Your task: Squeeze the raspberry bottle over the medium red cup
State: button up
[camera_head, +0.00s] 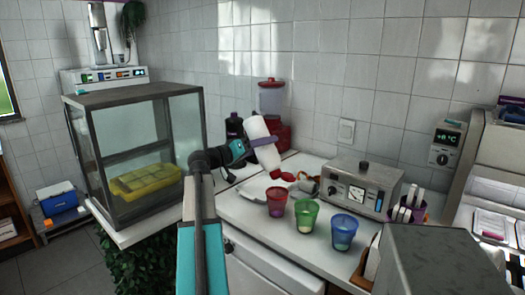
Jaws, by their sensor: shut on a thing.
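My gripper (264,141) is shut on a white bottle (260,129) and holds it above the counter. The bottle is tilted, nearly upside down, with its red tip (287,176) pointing down and to the right. The tip is above and slightly behind the red cup (277,203) in the picture; I cannot tell whether it is exactly over the opening. No stream from the tip can be made out. The bottle's label is not readable. The red cup stands upright at the left end of a row of cups; its inside is only partly visible.
A green cup (306,216) and a blue cup (343,231) stand right of the red one. Behind are a metal appliance (363,187), a red blender-like machine (271,98) and a dark bottle (234,126). A glass case (138,150) stands left of my arm.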

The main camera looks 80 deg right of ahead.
jog(key=shift+s+a+f+m+b, duration=0.1)
jog(key=shift+s+a+m+b, duration=0.5)
jog(key=shift+b, duration=0.85)
jog(key=shift+d+m, duration=0.1)
jog(key=shift+m, duration=0.2)
jog(key=shift+w, duration=0.1)
jog(key=shift+o, duration=1.4)
jog(key=c, duration=0.3)
jog(key=o, duration=0.4)
jog(key=c, duration=0.7)
jog(key=shift+o, duration=0.2)
